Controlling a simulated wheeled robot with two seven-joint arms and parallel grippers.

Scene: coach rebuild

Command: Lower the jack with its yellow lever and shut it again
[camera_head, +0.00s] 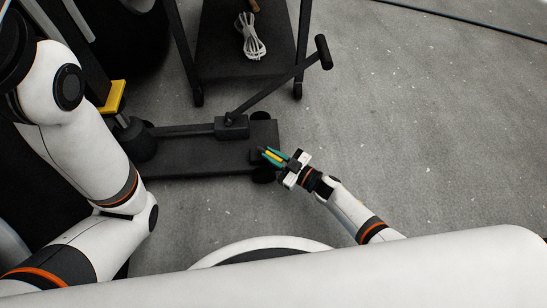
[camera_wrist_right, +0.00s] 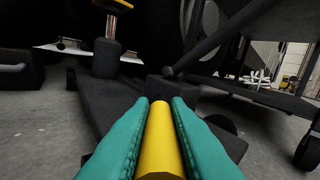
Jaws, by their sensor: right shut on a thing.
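The black jack (camera_head: 190,162) lies low on the grey floor, with a dark handle rising to the right and a yellow saddle (camera_head: 114,97) on its post at the left. My right gripper (camera_head: 272,156) is at the jack's right end. In the right wrist view its teal fingers (camera_wrist_right: 159,115) are shut on the yellow lever (camera_wrist_right: 160,140), which lies lengthwise between them. The jack body (camera_wrist_right: 105,100) and its post (camera_wrist_right: 106,58) stand ahead in that view. My left arm comes in at the left of the head view; its gripper is not seen.
A dark wheeled cart (camera_head: 243,68) stands behind the jack, with a coiled white cable (camera_head: 250,38) on it. A dark cable (camera_head: 470,20) runs across the floor at the top right. The floor to the right is clear.

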